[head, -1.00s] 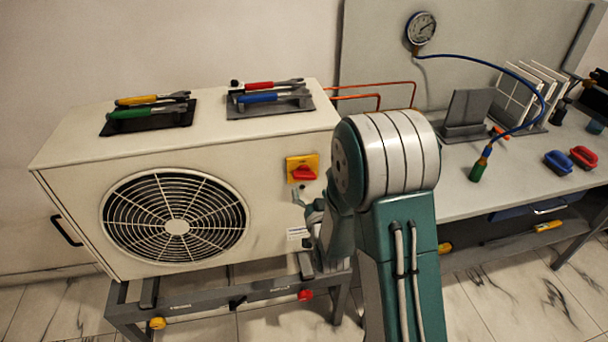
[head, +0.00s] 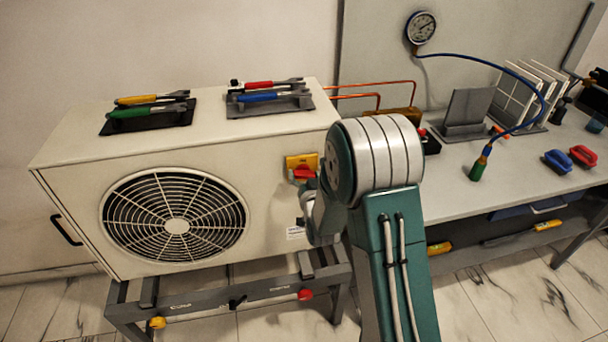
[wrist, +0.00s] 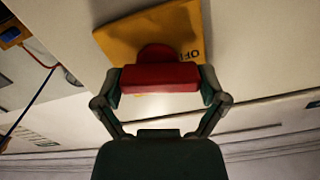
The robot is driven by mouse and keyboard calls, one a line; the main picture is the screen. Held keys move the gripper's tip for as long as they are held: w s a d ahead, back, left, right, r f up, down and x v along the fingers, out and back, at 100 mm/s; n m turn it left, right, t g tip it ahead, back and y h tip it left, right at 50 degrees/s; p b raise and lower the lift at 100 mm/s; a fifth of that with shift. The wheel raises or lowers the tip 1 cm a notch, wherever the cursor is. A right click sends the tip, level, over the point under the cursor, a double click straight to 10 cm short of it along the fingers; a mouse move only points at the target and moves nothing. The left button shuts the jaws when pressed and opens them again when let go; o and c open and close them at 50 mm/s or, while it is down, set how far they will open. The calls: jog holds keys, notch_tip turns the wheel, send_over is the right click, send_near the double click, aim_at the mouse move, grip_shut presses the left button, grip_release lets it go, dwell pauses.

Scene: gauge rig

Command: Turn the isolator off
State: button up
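The isolator has a red handle (wrist: 160,78) on a yellow plate (wrist: 120,40) with lettering partly readable as "OFF". In the head view the isolator's yellow plate (head: 302,161) is on the right of the unit's front face, and its red handle (head: 303,173) is partly covered by my arm. In the wrist view my gripper (wrist: 161,82) faces the handle with its fingers spread wide, one at each end of the red bar. The fingertips are very close to the bar's ends; I cannot tell if they press on it. In the head view my fingers are mostly hidden.
The isolator is on a cream fan unit (head: 80,185) on a grey stand (head: 200,303). Tools in holders lie on its top. A workbench (head: 520,190) on the right carries a hose, a grey holder and two brushes. A pressure gauge (head: 421,28) is on the back panel.

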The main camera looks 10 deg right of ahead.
jog(key=shift+a+n, duration=0.1)
jog(key=shift+n, duration=1.5)
jog(key=o, duration=0.8)
jog(key=s, duration=1.2)
jog(key=shift+w, duration=0.1)
